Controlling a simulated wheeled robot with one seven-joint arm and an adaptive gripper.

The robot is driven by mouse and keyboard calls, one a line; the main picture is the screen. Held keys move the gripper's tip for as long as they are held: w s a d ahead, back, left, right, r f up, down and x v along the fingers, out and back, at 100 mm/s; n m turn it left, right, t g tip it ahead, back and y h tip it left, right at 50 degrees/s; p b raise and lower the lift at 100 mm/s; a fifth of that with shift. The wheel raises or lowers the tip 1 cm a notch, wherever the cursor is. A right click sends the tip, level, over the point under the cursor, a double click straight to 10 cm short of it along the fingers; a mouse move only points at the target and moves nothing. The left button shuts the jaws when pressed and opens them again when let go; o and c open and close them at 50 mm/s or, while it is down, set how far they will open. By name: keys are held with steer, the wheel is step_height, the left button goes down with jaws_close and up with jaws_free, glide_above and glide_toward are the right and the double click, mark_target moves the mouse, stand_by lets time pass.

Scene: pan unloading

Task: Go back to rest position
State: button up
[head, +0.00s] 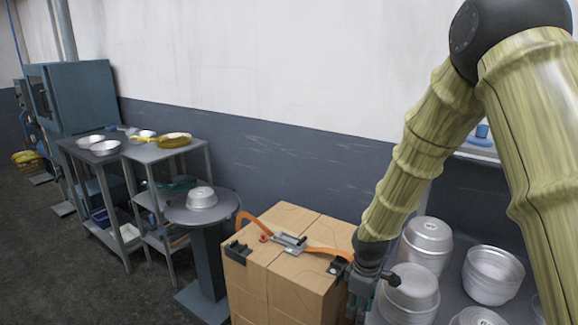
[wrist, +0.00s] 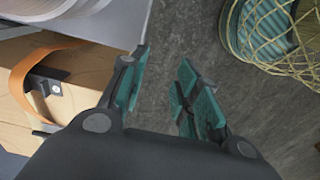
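My gripper (wrist: 158,90) is open and empty in the wrist view, with its teal-padded fingers apart over the dark floor. In the head view my gripper (head: 362,300) hangs at the end of my arm, beside the right side of a cardboard-coloured box and left of the stacked metal pans; its fingertips are partly cut off by the lower edge there. An upside-down metal pan (head: 201,198) sits on the round grey pedestal table (head: 222,213). Stacked metal pans (head: 428,240) stand on a grey surface at the right.
The box (head: 285,285) carries an orange strap (head: 262,225) and black brackets. Grey shelf tables (head: 150,153) with pans stand at the left, near a blue-grey cabinet (head: 85,95). A wire basket (wrist: 265,35) is at the upper right in the wrist view.

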steer(key=s+f+m, duration=0.6)
steer(key=s+f, duration=1.2)
steer(key=f, duration=0.3)
steer(key=s+d+f+m, duration=0.2)
steer(key=s, duration=0.7)
steer(key=s+d+f+m, duration=0.1)
steer(key=s+f+m, duration=0.2)
steer(key=s, duration=0.5)
steer(key=shift+s+d+m, duration=0.3)
steer(key=shift+s+d, duration=0.1)
